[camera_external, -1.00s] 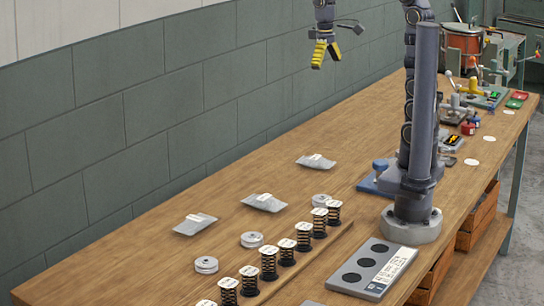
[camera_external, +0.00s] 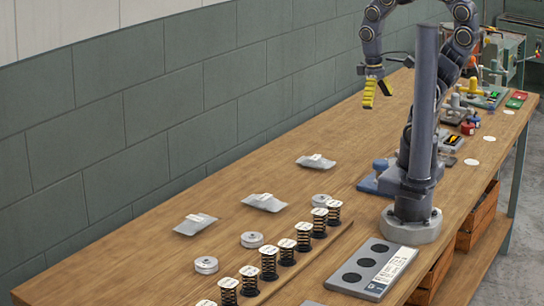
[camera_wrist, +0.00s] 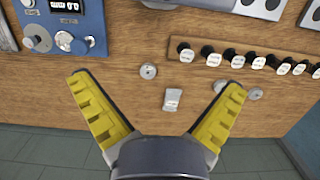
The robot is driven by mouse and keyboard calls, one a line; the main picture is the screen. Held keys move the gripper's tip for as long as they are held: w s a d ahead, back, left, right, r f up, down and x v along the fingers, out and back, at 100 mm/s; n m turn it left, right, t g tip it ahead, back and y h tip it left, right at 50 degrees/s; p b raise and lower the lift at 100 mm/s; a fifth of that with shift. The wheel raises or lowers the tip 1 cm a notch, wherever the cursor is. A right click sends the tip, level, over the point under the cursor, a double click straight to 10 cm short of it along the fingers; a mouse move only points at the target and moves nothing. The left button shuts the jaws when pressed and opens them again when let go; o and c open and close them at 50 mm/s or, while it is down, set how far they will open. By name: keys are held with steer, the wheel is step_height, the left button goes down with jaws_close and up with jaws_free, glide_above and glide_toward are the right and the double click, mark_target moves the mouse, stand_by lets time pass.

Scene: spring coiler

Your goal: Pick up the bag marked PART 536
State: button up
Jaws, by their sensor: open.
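Three flat grey bags with white labels lie on the bench in the external view: a far bag (camera_external: 316,161), a middle bag (camera_external: 265,202) and a near bag (camera_external: 195,224). Their labels are too small to read, so I cannot tell which is PART 536. My gripper (camera_external: 377,99) has yellow fingers and hangs above the bench, beyond the far bag and apart from it. In the wrist view my gripper (camera_wrist: 156,84) is open and empty. One bag (camera_wrist: 172,100) shows between its spread fingers, farther down on the bench.
Labelled springs (camera_external: 287,252) stand in a row near the bags, with grey discs (camera_external: 252,239) between. A grey plate with dark round spots (camera_external: 375,268) lies by my base. A blue device (camera_wrist: 65,32) is at upper left in the wrist view. The wall (camera_external: 150,115) runs behind the bench.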

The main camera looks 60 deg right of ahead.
stand_by(0.3)
steer(key=t, duration=0.2)
glide_above(316, 157)
steer(key=shift+n, duration=0.4)
steer(key=f, duration=2.2)
steer(key=shift+s+f, duration=0.1)
steer(key=shift+s, duration=0.1)
steer(key=shift+d+f, duration=0.15)
steer(key=shift+f, duration=0.2)
steer(key=f, duration=0.7)
steer(key=shift+w+f, duration=0.2)
steer(key=shift+f, duration=0.05)
steer(key=c, duration=1.2)
